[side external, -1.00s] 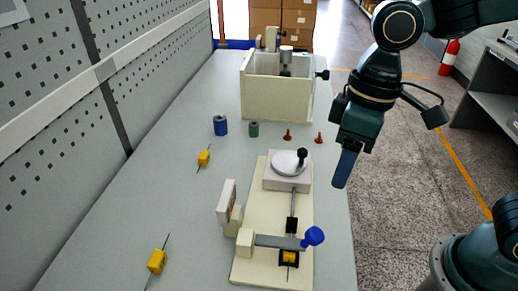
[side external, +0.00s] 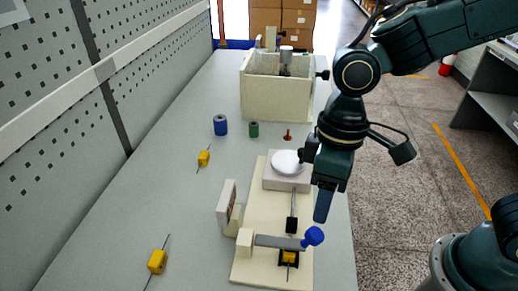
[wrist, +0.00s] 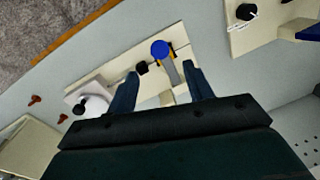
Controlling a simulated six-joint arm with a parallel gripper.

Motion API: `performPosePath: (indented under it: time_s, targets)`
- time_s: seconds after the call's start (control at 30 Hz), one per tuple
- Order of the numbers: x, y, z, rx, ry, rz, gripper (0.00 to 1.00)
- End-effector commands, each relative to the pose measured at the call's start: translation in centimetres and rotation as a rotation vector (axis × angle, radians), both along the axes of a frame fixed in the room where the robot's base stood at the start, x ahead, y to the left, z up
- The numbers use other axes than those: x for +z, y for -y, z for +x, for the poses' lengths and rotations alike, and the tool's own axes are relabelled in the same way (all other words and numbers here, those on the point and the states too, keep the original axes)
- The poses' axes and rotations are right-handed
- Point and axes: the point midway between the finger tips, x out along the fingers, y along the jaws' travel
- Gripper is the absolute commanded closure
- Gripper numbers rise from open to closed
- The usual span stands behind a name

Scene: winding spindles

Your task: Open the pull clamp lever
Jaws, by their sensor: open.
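The pull clamp lever (side external: 278,241) is a grey bar with a blue knob (side external: 313,236) at its right end, lying across the cream base board (side external: 247,270). A yellow part (side external: 289,258) sits under the bar in a black holder. My gripper (side external: 323,205) points down, with its blue fingertips just above and beyond the knob in the side view. In the wrist view, the open, empty gripper (wrist: 161,74) has its fingers on either side of the grey bar, with the blue knob (wrist: 161,49) just past the tips. I cannot tell the height gap.
A white round disc (side external: 287,162) on a block stands at the board's far end, and an upright plate (side external: 227,203) on its left. Blue (side external: 220,125) and green (side external: 253,129) spools and an open cream box (side external: 276,98) lie farther back.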

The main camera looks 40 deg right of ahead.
Motion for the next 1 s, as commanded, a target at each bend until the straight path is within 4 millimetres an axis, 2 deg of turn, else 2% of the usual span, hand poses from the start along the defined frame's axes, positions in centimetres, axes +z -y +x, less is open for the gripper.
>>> performPosePath:
  time_s: [0.5,0.73,1.0]
  targets:
    - [-7.7,-0.7,-0.6,0.001,-0.003,-0.004,0.48]
    - [-9.6,-0.9,-0.6,0.001,-0.001,-0.002,0.48]
    - [-10.2,-1.0,-0.7,0.001,0.0,-0.001,0.48]
